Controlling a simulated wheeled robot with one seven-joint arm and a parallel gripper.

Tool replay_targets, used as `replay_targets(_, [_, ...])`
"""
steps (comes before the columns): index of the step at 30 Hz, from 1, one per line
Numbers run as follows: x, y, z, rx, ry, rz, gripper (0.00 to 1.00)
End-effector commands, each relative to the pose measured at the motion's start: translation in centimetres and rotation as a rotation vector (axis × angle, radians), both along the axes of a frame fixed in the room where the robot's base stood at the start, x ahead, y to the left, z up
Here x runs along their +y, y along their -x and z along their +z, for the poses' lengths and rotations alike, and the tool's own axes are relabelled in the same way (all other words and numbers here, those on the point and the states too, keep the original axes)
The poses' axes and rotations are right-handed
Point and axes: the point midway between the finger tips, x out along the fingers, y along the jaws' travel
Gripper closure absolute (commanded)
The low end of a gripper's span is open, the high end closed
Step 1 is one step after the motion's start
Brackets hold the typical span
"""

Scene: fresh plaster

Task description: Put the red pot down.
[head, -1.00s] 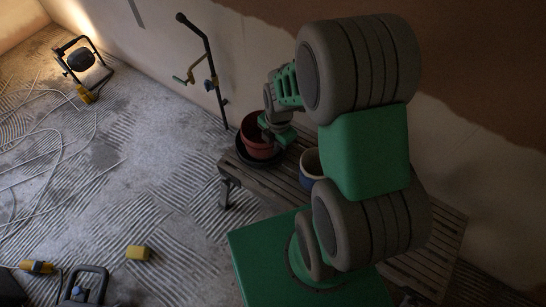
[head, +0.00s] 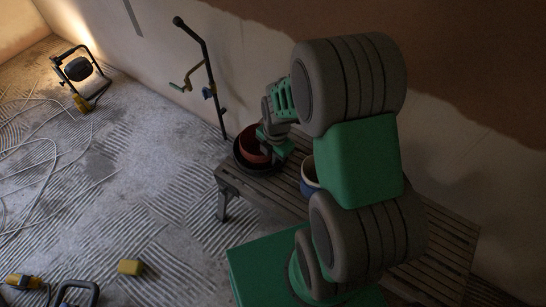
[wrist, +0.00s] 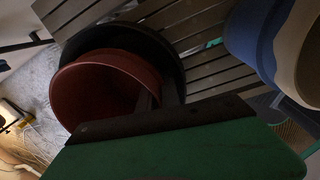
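The red pot (head: 250,142) is at the far left end of the slatted bench, within the outline of a black saucer (head: 238,160). In the wrist view the red pot (wrist: 85,95) shows its open mouth, and the saucer (wrist: 165,50) curves behind it. My gripper (head: 266,143) is at the pot's right side. In the wrist view a dark finger of my gripper (wrist: 148,103) reaches inside the rim, and the gripper appears shut on the pot's wall. The other finger is hidden. I cannot tell whether the pot's base touches the saucer.
A blue and cream pot (head: 309,178) stands on the bench (head: 440,235) right of the red pot, partly behind my arm. A work lamp (head: 80,70), cables and a yellow block (head: 131,267) lie on the floor.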

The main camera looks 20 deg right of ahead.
Motion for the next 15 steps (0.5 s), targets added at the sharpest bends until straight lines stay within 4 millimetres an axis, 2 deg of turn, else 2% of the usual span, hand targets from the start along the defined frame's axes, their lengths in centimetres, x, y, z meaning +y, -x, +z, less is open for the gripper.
replay_targets(9, [0.0, 0.0, 0.3, -0.001, 0.0, 0.0, 0.88])
replay_targets(13, [0.0, -0.1, 2.0, -0.004, 0.001, 0.0, 0.88])
replay_targets(15, [-0.1, 0.0, 3.6, -0.005, 0.001, 0.0, 0.88])
